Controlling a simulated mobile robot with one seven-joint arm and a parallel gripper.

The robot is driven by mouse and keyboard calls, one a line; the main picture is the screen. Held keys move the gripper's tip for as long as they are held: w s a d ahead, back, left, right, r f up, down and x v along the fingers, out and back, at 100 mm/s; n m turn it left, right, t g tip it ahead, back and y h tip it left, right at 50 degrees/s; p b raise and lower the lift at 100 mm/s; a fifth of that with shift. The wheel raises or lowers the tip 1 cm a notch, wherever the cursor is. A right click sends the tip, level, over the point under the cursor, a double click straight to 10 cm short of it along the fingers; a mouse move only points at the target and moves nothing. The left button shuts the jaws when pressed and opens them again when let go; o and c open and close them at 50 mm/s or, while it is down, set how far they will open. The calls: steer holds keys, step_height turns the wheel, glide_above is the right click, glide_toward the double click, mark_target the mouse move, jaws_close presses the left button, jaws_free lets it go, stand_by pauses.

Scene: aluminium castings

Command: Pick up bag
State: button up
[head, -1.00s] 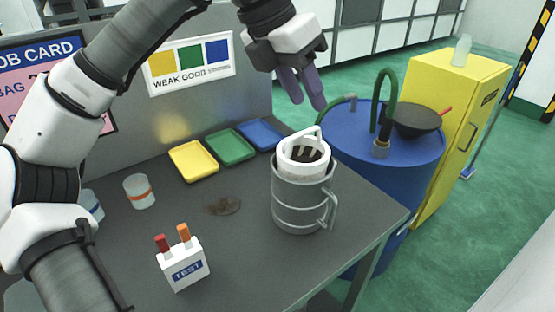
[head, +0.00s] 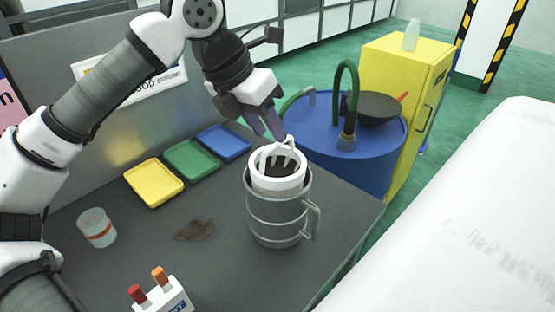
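The bag (head: 278,183) looks like a white, open-topped pouch with a raised white loop handle and dark contents. It sits upright in the mouth of a grey metal mug (head: 276,214) on the dark table, and its lower part is hidden inside the mug. My gripper (head: 268,127) points down just above and behind the bag's handle. Its two purple fingers look slightly parted, with nothing seen between them. The fingertips are close to the top of the handle, and I cannot tell whether they touch it.
Yellow (head: 154,183), green (head: 191,160) and blue (head: 224,142) trays lie along the back panel. A white cup (head: 97,228), a brown stain (head: 195,229) and a test box (head: 168,298) are at left. A blue drum (head: 350,160) with a hose and black pan stands behind.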

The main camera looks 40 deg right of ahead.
mark_target(275, 144)
steer(key=shift+a+p+x, duration=0.15)
steer(key=shift+p+x, duration=0.3)
steer(key=shift+x, duration=0.85)
steer(key=shift+a+p+x, duration=0.1)
steer(key=shift+p+x, duration=0.35)
steer(key=shift+x, duration=0.85)
steer(key=shift+f, duration=0.15)
jaws_close()
